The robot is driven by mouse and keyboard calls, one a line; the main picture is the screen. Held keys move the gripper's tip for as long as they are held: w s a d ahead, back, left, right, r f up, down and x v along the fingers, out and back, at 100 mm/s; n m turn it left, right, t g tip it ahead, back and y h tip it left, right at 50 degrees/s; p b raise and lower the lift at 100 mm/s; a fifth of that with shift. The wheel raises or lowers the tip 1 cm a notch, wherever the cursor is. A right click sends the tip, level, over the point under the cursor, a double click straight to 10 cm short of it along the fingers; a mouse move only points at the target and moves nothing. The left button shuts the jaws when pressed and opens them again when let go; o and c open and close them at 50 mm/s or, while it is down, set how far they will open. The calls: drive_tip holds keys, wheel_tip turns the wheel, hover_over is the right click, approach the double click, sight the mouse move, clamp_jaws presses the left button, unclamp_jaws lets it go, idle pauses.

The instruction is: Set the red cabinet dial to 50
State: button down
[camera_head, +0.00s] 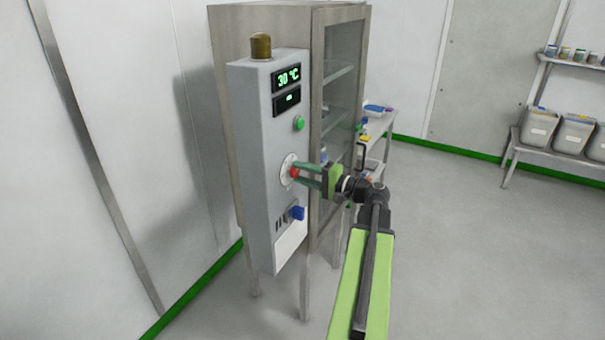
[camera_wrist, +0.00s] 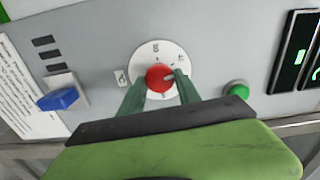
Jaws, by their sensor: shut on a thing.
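The red dial (camera_head: 293,172) sits on a white round scale on the front of the grey control panel (camera_head: 259,150) of the cabinet (camera_head: 327,40). In the wrist view the red dial (camera_wrist: 160,78) has a small pointer mark toward its right side. My gripper (camera_head: 306,174) is shut on the red dial, with its green fingers on either side of it; the gripper (camera_wrist: 160,92) also shows in the wrist view. The upper display (camera_head: 289,77) reads 30 °C. The scale's numbers are too small to read surely.
A green button (camera_head: 299,123) is above the dial and a blue switch (camera_head: 296,213) below it. A brown cap (camera_head: 260,46) tops the panel. A small table (camera_head: 378,135) with items stands behind the cabinet. Bins (camera_head: 540,124) stand on a shelf at the right. The floor between is clear.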

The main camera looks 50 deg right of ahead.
drive_tip(key=m, duration=0.4)
drive_tip(key=shift+m, duration=2.2)
drive_tip(key=c, duration=0.9)
unclamp_jaws()
drive_tip(key=shift+o, duration=0.2)
drive_tip(key=shift+s, duration=0.1)
drive_tip(key=v, duration=1.7)
drive_tip(key=shift+s, duration=0.15)
drive_tip(key=shift+f, duration=0.15)
